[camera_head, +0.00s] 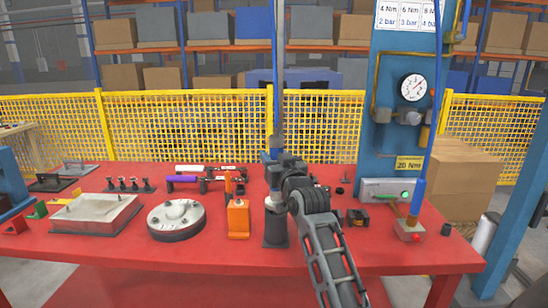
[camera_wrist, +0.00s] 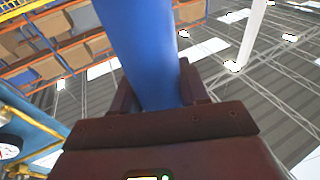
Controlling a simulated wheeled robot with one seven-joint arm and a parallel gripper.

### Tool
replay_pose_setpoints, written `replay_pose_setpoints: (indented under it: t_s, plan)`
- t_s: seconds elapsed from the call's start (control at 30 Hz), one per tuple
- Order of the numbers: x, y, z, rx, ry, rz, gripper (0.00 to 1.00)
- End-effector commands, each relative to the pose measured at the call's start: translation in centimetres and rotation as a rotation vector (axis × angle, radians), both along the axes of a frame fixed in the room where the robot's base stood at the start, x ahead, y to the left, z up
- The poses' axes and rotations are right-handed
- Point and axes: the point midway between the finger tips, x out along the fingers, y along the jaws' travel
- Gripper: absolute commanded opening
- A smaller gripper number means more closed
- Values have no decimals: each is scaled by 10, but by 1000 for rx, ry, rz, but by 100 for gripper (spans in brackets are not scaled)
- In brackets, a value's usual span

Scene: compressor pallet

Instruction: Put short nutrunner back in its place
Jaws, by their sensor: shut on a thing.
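My gripper (camera_head: 273,158) is above the red table, a little right of its middle, shut on an upright blue tool, which I take to be the short nutrunner (camera_head: 274,180). In the wrist view its blue cylindrical body (camera_wrist: 145,55) stands between the two dark brown jaws (camera_wrist: 158,95). The tool lines up with this holder. I cannot tell how far the tool's lower end goes into it. My wrist hides part of the tool's right side.
An orange block (camera_head: 238,218) stands close left of the black holder. A round grey flange (camera_head: 176,219) and a metal plate (camera_head: 96,214) lie further left. A blue-handled tool (camera_head: 418,197) stands at the right by a blue column (camera_head: 395,140).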

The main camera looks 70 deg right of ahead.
Motion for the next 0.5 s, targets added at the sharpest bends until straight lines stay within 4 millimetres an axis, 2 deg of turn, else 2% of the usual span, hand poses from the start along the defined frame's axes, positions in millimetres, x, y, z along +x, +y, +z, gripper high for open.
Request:
replay_pose_setpoints:
  t_s: [0.5]
  plan:
    - [0,0,-6,-4,-4,0,0]
